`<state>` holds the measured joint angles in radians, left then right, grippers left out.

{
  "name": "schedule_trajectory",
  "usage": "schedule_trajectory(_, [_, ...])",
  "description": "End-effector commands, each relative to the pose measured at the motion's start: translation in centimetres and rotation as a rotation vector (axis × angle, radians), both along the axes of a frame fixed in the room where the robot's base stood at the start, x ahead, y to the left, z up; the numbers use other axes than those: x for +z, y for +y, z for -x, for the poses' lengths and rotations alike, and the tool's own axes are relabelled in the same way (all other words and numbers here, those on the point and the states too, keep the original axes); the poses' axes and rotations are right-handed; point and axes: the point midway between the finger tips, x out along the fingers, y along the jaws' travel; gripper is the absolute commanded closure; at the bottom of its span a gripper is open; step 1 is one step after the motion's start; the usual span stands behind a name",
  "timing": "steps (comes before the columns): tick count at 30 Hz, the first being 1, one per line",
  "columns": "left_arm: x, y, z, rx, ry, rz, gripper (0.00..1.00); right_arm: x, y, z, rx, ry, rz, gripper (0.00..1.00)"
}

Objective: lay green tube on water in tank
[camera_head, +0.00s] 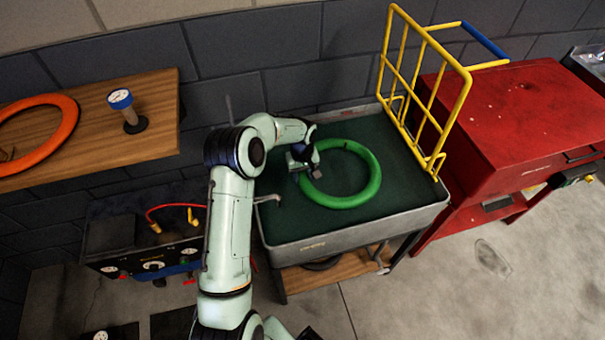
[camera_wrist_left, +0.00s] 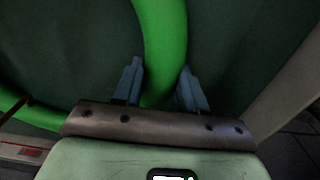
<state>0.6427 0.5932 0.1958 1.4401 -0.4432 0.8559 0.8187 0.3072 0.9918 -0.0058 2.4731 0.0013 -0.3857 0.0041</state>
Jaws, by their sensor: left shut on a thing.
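The green tube (camera_head: 374,178) is a ring over the dark green surface of the tank (camera_head: 352,232), inside its grey rim. It looks roughly level; I cannot tell whether it touches the water. My left gripper (camera_head: 307,172) is at the ring's left side and shut on it. In the left wrist view the green tube (camera_wrist_left: 163,40) passes between the two blue-grey fingers of my left gripper (camera_wrist_left: 160,90). My right gripper is not in view.
A yellow wire rack (camera_head: 436,112) stands at the tank's right edge, beside a red cabinet (camera_head: 520,115). At left, a wooden shelf (camera_head: 95,143) holds an orange ring (camera_head: 68,128) and a gauge (camera_head: 121,99). A dark unit with a red hose (camera_head: 160,208) sits left of the tank.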

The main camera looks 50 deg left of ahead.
Motion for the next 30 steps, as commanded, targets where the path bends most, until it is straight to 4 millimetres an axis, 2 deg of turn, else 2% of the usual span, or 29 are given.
schedule_trajectory(3, [0.1, 0.0, 0.0, 0.0, -0.001, 0.0, 0.92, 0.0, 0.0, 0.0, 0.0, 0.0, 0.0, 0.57])
schedule_trajectory(4, [0.1, 0.0, 0.0, 0.0, -0.001, 0.0, 0.49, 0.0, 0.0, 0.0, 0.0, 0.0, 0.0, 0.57])
schedule_trajectory(6, [0.1, 0.0, 0.0, 0.0, -0.001, 0.0, 0.29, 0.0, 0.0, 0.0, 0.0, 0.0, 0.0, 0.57])
schedule_trajectory(14, [0.0, 0.0, 0.0, 0.0, 0.0, 0.0, 0.29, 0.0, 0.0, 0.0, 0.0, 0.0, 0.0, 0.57])
schedule_trajectory(19, [1.2, 0.1, -0.1, -0.001, -0.002, -0.002, 0.29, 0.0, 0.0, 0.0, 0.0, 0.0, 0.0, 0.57])
schedule_trajectory(23, [3.7, 0.0, -0.1, 0.0, -0.005, -0.003, 0.29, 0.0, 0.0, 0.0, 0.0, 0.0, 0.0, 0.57])
schedule_trajectory(30, [9.2, 0.1, 0.0, 0.0, -0.005, -0.002, 0.29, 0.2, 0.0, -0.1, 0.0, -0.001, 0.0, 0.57])
